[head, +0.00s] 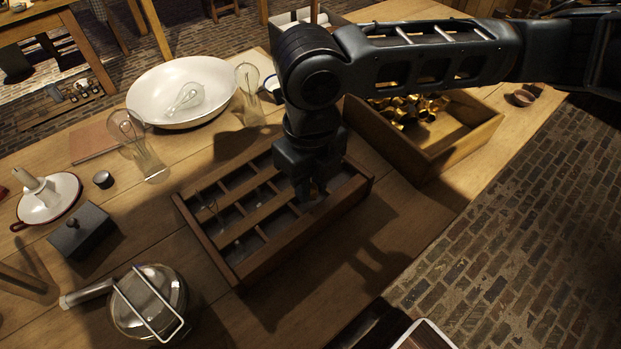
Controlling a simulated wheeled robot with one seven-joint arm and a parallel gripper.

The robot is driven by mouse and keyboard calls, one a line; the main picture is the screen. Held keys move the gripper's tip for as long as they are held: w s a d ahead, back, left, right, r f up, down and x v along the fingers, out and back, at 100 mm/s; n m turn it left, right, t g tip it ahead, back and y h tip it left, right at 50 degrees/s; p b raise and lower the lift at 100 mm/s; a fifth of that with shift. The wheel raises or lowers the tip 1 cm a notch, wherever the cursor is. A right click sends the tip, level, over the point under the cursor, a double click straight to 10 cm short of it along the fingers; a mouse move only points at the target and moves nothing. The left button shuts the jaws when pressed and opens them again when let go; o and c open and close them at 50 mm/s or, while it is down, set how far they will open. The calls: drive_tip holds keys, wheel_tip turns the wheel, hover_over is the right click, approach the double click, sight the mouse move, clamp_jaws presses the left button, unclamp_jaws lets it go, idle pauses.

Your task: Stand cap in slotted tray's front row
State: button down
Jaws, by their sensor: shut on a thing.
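The slotted tray (300,235) is a dark wooden box with rows of compartments, lying at an angle in the middle of the table. My gripper (310,192) points down over the right part of the tray, at its front row, with the fingertips low at the compartments. It is shut on a small brass-coloured cap (313,189), which is mostly hidden by the fingers and shadow. I cannot tell whether the cap touches the tray floor. Thin glass or wire pieces show in some left compartments. More brass caps (405,108) lie heaped in a wooden crate (455,148) at right.
A candle dish (48,205), a dark lidded box (82,232) and a round glass vessel with a handle (148,300) stand left. The table front is partly clear.

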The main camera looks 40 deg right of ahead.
drive_tip(key=shift+f, duration=0.1)
drive_tip(key=shift+f+b, duration=0.35)
drive_tip(key=shift+f, duration=0.2)
drive_tip(key=c, duration=0.9)
unclamp_jaws()
drive_tip(key=shift+r, duration=0.1)
wheel_tip(320, 180, up, 13)
drive_tip(key=shift+r+p, duration=0.1)
drive_tip(key=shift+p, duration=0.45)
